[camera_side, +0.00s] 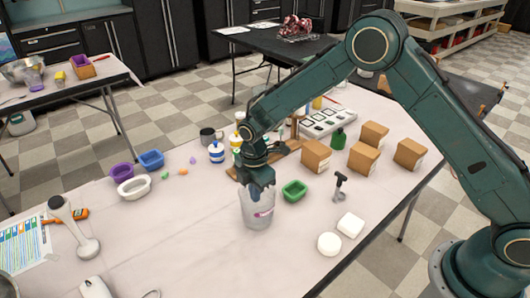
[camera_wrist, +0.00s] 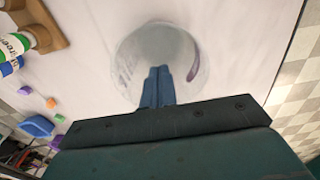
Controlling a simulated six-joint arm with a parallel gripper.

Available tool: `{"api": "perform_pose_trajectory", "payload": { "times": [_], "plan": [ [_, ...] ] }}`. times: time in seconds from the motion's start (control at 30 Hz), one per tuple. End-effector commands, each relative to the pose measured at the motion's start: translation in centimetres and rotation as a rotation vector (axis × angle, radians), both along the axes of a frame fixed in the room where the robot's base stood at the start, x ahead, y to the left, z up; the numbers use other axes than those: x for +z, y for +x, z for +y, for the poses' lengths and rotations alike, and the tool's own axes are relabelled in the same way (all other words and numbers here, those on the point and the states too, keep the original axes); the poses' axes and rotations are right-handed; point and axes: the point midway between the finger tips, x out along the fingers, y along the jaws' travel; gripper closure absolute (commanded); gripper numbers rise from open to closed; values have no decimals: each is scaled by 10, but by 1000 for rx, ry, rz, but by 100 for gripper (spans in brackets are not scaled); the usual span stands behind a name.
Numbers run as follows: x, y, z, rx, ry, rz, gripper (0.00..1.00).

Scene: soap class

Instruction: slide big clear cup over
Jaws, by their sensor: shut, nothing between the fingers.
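A big clear cup (camera_side: 257,212) stands upright on the pale table, with a pink mark on its side. In the wrist view its round rim and inside (camera_wrist: 140,45) show beneath the fingers, with a purple streak on its right side. My gripper (camera_side: 262,192) points down at the cup's mouth, and its lower end appears to be inside the rim. In the wrist view the two blue fingers (camera_wrist: 158,85) are together with nothing between them. Whether they touch the cup wall I cannot tell.
A green dish (camera_side: 294,190) is close right of the cup. White soaps (camera_side: 329,244) and a black-handled tool (camera_side: 340,186) lie further right. Cardboard boxes (camera_side: 363,158) stand behind. Purple, blue and white dishes (camera_side: 134,187) sit at left. The table left of the cup is clear.

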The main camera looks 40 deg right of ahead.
Motion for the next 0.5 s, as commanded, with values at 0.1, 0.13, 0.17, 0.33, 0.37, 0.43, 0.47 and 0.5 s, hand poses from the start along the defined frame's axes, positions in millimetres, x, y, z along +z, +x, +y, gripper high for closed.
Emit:
{"api": "perform_pose_trajectory", "payload": {
  "times": [0.1, 0.13, 0.17, 0.33, 0.37, 0.43, 0.47, 0.5],
  "plan": [
    [23, 0, 0, 1, 1, -3, 100],
    [28, 0, 0, 2, 1, -2, 100],
    [33, 0, 0, 2, 1, -2, 100],
    [57, 0, 0, 2, 1, -2, 100],
    [61, 0, 0, 2, 1, -1, 100],
    [67, 0, 0, 2, 1, -1, 100],
    [69, 0, 0, 2, 0, 0, 100],
    [72, 0, 0, 2, 0, 0, 100]
  ]
}}
